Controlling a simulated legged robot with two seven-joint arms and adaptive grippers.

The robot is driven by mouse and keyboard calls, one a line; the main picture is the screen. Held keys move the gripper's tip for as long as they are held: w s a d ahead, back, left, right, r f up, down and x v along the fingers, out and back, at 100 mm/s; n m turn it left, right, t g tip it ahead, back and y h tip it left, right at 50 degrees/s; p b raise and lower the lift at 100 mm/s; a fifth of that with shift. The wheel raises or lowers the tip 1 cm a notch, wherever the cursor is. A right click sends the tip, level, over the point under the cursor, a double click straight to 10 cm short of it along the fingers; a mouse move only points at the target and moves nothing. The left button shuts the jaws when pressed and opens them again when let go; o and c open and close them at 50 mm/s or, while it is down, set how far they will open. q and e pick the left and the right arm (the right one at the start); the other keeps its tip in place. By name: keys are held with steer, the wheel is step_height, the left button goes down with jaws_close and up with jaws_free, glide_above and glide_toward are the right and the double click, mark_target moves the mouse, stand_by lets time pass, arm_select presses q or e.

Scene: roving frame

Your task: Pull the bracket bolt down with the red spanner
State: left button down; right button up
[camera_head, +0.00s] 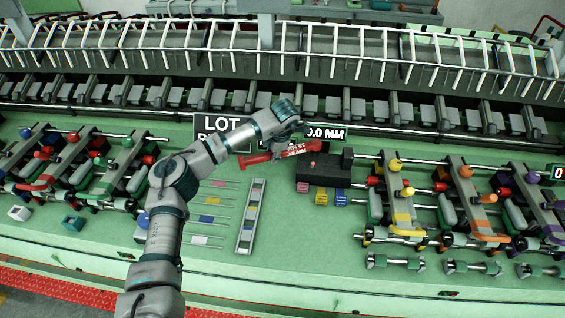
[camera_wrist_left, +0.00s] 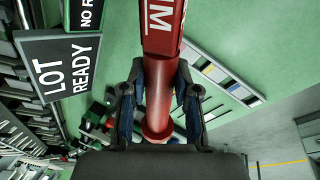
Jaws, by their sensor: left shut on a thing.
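My left gripper (camera_head: 287,140) is shut on the red spanner (camera_head: 262,158), which it holds above the green bench. In the left wrist view the red shaft (camera_wrist_left: 161,75) runs between the two fingers of the gripper (camera_wrist_left: 158,108). The spanner lies nearly level, its right end close to the dark block (camera_head: 325,170), which has a small red spot on top. Whether they touch I cannot tell. I cannot make out the bracket bolt for certain; the arm and spanner cover part of this area. My right gripper is not in view.
A LOT READY sign (camera_head: 218,128) stands behind my left arm, and a 0.0 MM display (camera_head: 327,134) stands behind the spanner. A grey strip with coloured patches (camera_head: 250,217) lies on the bench. Coloured lever assemblies (camera_head: 400,200) crowd both sides. The front middle bench is clear.

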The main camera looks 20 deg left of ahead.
arm_select(q)
steer(key=shift+w+a+r, duration=0.15)
steer(key=shift+w+a, duration=0.05)
steer(key=shift+d, duration=0.1)
steer(key=shift+f+b, duration=0.3)
steer(key=shift+f, duration=0.3)
steer(key=s+d+f+n+g+b, duration=0.1)
steer(key=s+d+f+n+g, duration=0.1)
steer(key=s+d+n, duration=0.3)
steer(key=d+f+n, duration=0.1)
steer(key=d+n, duration=0.2)
steer(key=d, duration=0.2)
steer(key=shift+s+f+g+y+b, duration=0.25)
steer(key=shift+f+g+y+b, duration=0.05)
steer(key=shift+b, duration=0.05)
steer(key=shift+s, duration=0.1)
stand_by(0.9)
